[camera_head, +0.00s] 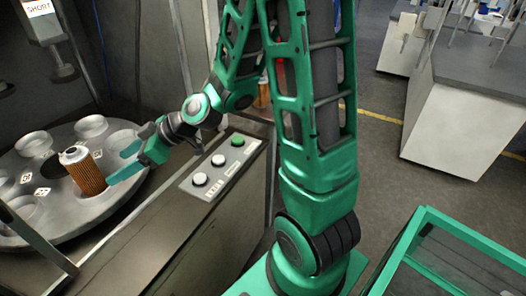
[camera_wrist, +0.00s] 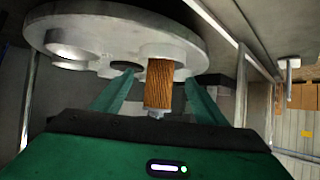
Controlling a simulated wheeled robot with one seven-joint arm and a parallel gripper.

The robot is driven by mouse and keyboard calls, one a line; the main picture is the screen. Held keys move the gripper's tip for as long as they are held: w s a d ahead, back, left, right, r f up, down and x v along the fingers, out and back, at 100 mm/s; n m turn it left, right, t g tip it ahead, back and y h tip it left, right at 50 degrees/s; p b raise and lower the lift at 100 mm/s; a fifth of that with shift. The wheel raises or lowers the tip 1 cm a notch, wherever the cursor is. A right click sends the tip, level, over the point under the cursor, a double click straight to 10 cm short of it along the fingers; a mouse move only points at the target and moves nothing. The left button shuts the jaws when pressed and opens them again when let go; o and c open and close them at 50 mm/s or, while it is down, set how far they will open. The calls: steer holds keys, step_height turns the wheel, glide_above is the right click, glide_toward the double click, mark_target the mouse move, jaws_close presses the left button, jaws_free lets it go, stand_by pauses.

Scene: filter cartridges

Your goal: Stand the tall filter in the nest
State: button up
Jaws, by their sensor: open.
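The filter (camera_head: 84,173), an orange-brown pleated cylinder with a pale cap, stands upright on the round grey turntable (camera_head: 60,222). In the wrist view, which shows the scene upside down, the filter (camera_wrist: 159,84) has its foot at a pale round nest (camera_wrist: 172,49) and appears seated in it. My gripper (camera_head: 122,163) is open, just right of the filter in the head view. In the wrist view its two fingers (camera_wrist: 158,82) lie on either side of the filter, with space on both sides. Nothing is held.
Other round nests (camera_head: 91,126) on the turntable look empty. A sign reading SHORT (camera_head: 38,7) hangs above at upper left. A panel with several buttons (camera_head: 218,160) lies below my arm. Another orange cylinder (camera_head: 262,95) shows partly behind my arm.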

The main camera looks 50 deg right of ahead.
steer(key=s+d+f+m+g+h, duration=0.15)
steer(key=s+d+m+h, duration=0.25)
steer(key=s+d, duration=0.5)
steer(key=s+d+m+g+h, duration=0.2)
steer(key=s+d+m+h, duration=0.15)
steer(key=d, duration=0.85)
steer(key=s+d+r+m+g, duration=0.2)
steer(key=s+d+m, duration=0.2)
steer(key=s, duration=0.4)
steer(key=s+d+r+m+g+h, duration=0.1)
steer(key=s+d+m, duration=0.3)
steer(key=s, duration=0.4)
steer(key=shift+r+m+g, duration=0.45)
steer(key=shift+h, duration=0.25)
